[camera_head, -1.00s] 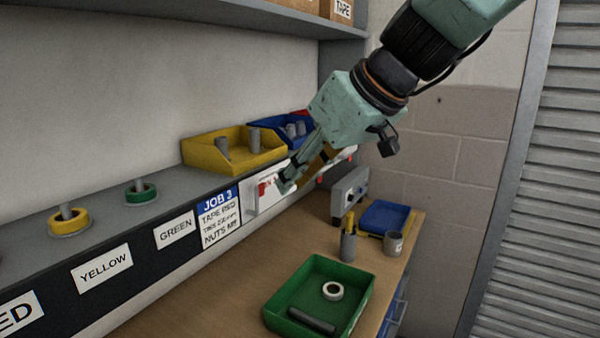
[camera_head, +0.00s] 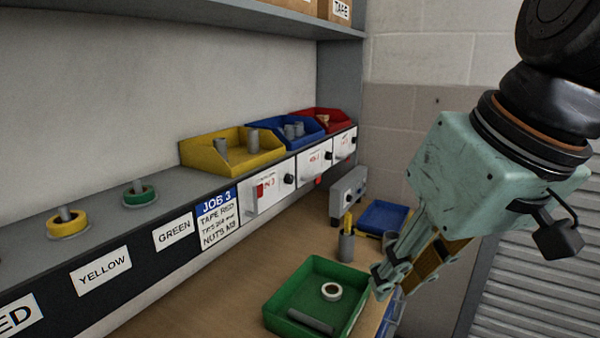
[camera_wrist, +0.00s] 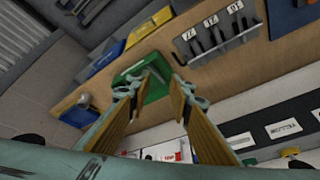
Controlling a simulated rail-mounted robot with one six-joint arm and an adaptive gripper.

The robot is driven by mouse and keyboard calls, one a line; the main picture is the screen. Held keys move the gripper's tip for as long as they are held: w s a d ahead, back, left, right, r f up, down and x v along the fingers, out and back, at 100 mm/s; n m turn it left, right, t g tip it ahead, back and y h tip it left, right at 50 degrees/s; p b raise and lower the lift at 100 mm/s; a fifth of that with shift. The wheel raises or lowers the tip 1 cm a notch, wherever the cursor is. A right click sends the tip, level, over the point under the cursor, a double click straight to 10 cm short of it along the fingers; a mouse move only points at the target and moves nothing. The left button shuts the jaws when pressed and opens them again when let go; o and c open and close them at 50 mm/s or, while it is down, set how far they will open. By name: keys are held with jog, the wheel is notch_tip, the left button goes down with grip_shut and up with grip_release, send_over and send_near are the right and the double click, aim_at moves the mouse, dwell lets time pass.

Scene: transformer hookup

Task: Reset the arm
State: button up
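My gripper (camera_head: 386,284) is at the right in the head view, pointing down and left beside the right edge of the green tray (camera_head: 275,320). In the wrist view my gripper (camera_wrist: 160,92) has its two fingers apart with nothing between them. The green tray holds a white ring (camera_head: 331,291) and a grey bar (camera_head: 310,320). I cannot tell whether a fingertip touches the tray.
Behind the tray stand a grey cup with a yellow-topped item (camera_head: 346,245), a blue bin (camera_head: 384,217) and a grey box (camera_head: 348,195). Yellow (camera_head: 205,155), blue and red bins line the ledge. A tool rack (camera_wrist: 220,42) shows in the wrist view. A shelf hangs above.

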jog(key=s+d+f+m+h, duration=0.2)
jog(key=s+d+f+m, duration=0.1)
jog(key=s+d, duration=0.4)
jog(key=s, duration=0.3)
jog(key=shift+d+f, duration=0.3)
jog(key=shift+d, duration=0.1)
dwell(1.2)
